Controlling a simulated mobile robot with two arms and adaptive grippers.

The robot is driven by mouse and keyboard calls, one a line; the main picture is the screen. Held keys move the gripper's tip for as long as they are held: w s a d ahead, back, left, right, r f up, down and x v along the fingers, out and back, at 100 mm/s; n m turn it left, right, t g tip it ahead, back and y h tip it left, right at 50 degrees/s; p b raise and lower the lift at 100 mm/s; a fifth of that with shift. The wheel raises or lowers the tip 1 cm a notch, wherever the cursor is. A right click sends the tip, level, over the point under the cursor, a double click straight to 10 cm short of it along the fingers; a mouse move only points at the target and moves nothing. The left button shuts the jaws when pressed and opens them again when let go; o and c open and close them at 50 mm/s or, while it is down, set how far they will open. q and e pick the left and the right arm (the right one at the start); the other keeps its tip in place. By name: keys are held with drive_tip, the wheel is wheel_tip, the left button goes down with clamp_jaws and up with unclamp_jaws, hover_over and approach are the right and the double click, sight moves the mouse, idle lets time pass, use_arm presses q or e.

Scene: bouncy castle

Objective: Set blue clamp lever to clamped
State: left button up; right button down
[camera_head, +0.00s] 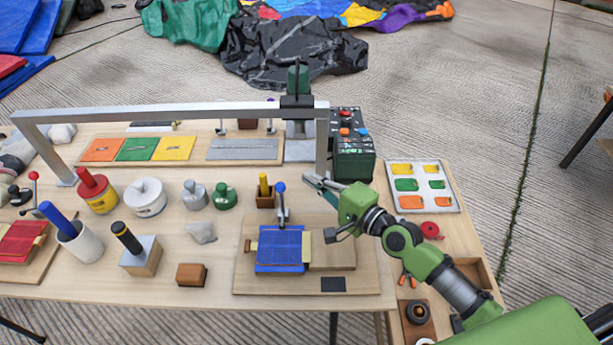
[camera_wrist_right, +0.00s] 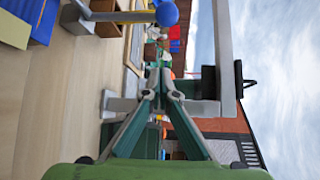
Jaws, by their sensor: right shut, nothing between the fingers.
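The blue clamp lever (camera_head: 283,204) stands roughly upright, with a blue ball knob (camera_head: 281,187) on top. It rises from the back of a wooden board (camera_head: 340,225) that carries a blue panel (camera_head: 280,249). My right gripper (camera_head: 309,181) is shut and empty. Its fingertips are up and to the right of the knob in the head view, apparently apart from it. In the wrist view, turned sideways, the fingertips (camera_wrist_right: 165,84) meet at the centre, and the blue knob (camera_wrist_right: 167,13) shows at the top edge. My left gripper is not in view.
A metal frame (camera_head: 170,112) spans the back of the table, with one post just behind my right gripper. A dark green box (camera_head: 354,165) stands behind it. A yellow-handled tool (camera_head: 264,186) stands left of the lever. A similar red-knobbed lever (camera_head: 34,180) is far left.

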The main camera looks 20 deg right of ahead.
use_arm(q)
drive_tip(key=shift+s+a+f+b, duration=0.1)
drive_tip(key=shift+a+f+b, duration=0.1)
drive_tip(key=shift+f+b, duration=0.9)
use_arm(e)
drive_tip(key=a+v, duration=0.1)
drive_tip(key=v, duration=0.6)
drive_tip(key=shift+s, duration=0.6)
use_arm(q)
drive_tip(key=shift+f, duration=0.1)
use_arm(e)
drive_tip(key=shift+d+f, duration=0.1)
drive_tip(key=shift+d, duration=0.05)
